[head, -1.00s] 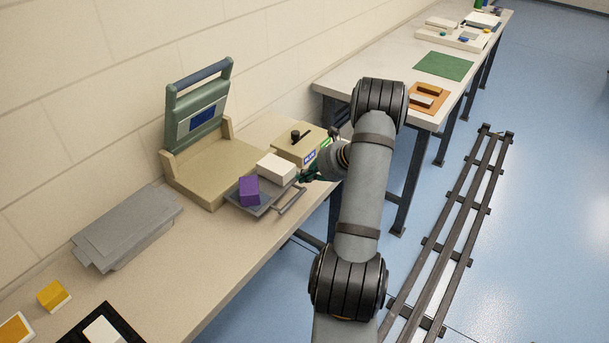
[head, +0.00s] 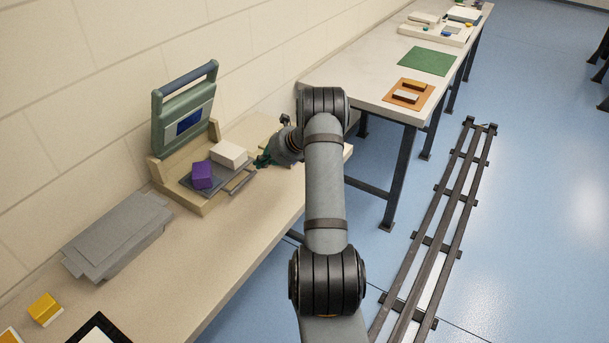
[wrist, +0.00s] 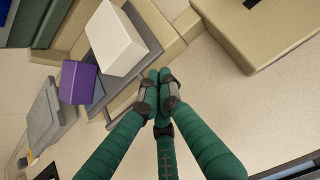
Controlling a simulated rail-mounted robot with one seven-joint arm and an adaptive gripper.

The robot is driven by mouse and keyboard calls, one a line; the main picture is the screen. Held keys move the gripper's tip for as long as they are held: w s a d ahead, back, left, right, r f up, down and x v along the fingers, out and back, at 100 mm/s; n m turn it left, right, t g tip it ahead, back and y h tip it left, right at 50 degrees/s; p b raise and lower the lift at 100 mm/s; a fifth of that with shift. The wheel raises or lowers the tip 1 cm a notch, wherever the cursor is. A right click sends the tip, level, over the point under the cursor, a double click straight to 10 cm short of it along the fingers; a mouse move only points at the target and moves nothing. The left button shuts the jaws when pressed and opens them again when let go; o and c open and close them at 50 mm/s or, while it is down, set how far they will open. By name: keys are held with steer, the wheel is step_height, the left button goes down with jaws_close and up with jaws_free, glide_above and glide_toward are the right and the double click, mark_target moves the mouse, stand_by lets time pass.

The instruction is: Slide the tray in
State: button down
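The grey tray (head: 213,189) lies in the beige base of the press (head: 196,208), with its bar handle (head: 242,181) at the front edge. It carries a purple block (head: 202,175) and a white block (head: 229,154); both blocks also show in the wrist view, purple (wrist: 78,82) and white (wrist: 116,38). The press's green lid (head: 183,112) stands raised. My gripper (head: 264,159) is at the far end of the handle. In the wrist view its green fingers (wrist: 158,88) are drawn together, tips by the tray front, hiding part of the handle. I see nothing clearly pinched between them.
A beige box (head: 252,134) stands behind my gripper, close on the right in the wrist view. A grey stepped plate (head: 118,232) and a yellow block (head: 45,308) lie nearer on the table. The table front between is clear.

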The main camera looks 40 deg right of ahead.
steer(key=shift+a, duration=0.2)
steer(key=shift+s+d+f+b, duration=0.1)
steer(key=shift+s+d+b, duration=0.15)
steer(key=shift+s+b, duration=0.15)
steer(key=s, duration=0.1)
steer(key=s+d+b, duration=0.1)
steer(key=s, duration=0.1)
steer(key=shift+f, duration=0.1)
steer(key=v, duration=1)
steer(key=shift+r+b, duration=0.3)
steer(key=shift+w+a+f, duration=0.1)
steer(key=shift+a, duration=0.1)
